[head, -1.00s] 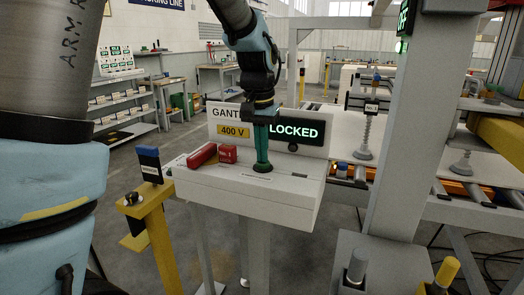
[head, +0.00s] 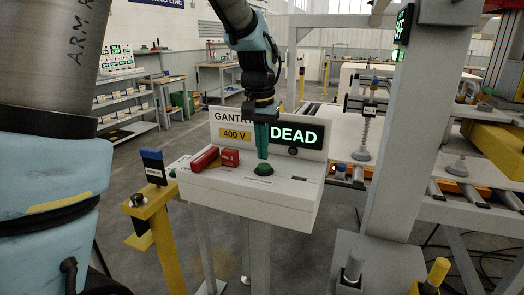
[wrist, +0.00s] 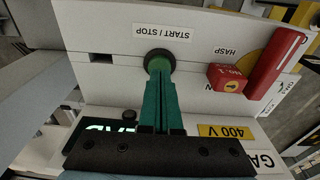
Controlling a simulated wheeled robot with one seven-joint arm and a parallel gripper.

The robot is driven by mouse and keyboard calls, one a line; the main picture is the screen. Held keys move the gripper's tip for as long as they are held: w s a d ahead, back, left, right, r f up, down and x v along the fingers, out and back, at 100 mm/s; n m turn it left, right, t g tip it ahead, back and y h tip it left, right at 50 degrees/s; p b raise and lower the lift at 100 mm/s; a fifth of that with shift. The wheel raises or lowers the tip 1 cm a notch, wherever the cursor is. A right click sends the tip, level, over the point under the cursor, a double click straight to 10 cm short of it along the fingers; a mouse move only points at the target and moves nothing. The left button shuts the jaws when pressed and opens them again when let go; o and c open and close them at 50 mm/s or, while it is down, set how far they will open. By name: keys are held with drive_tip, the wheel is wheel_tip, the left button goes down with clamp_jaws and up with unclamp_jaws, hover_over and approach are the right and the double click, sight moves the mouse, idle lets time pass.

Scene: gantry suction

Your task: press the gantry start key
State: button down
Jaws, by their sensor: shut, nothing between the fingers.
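The gantry control box (head: 240,195) is a white slanted console on a post. A round green key (head: 263,170) sits on its top; in the wrist view the key (wrist: 160,52) shows dark-rimmed beside the label "START / STOP" (wrist: 162,32). My gripper (head: 262,157) is shut and empty, its green fingers pointing down just above the key, with a small gap visible in the head view. In the wrist view the fingertips (wrist: 160,68) cover part of the key. The display (head: 294,136) behind reads "DEAD".
A red padlock-like block (head: 230,157) and a red bar (head: 205,159) lie left of the key, near a "HASP" label. A yellow post (head: 155,205) stands left of the box. A thick grey gantry column (head: 400,150) rises on the right, beside a roller conveyor.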

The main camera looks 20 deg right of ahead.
sight(260, 171)
wheel_tip(260, 171, up, 10)
drive_tip(key=b, duration=0.3)
drive_tip(key=shift+s+a+r, duration=0.2)
drive_tip(key=shift+s+a, duration=0.05)
drive_tip(key=shift+a, duration=0.05)
drive_tip(key=shift+f, duration=0.1)
idle(0.8)
drive_tip(key=w+a+f+n, duration=0.1)
drive_tip(key=a+f+n, duration=0.1)
drive_tip(key=a+f, duration=0.55)
drive_tip(key=w+a+f+n, duration=0.15)
drive_tip(key=a+f, duration=0.25)
drive_tip(key=a, duration=0.6)
drive_tip(key=s+a+f+n, duration=0.2)
drive_tip(key=s+a+f, duration=0.1)
drive_tip(key=a, duration=0.3)
drive_tip(key=s+a+f+n+t, duration=0.1)
drive_tip(key=s+a+f+n, duration=0.1)
drive_tip(key=s+a+f, duration=0.2)
drive_tip(key=shift+a+f+y, duration=0.15)
drive_tip(key=shift+a+y, duration=0.15)
drive_tip(key=shift+a, duration=0.85)
drive_tip(key=shift+s+d, duration=0.1)
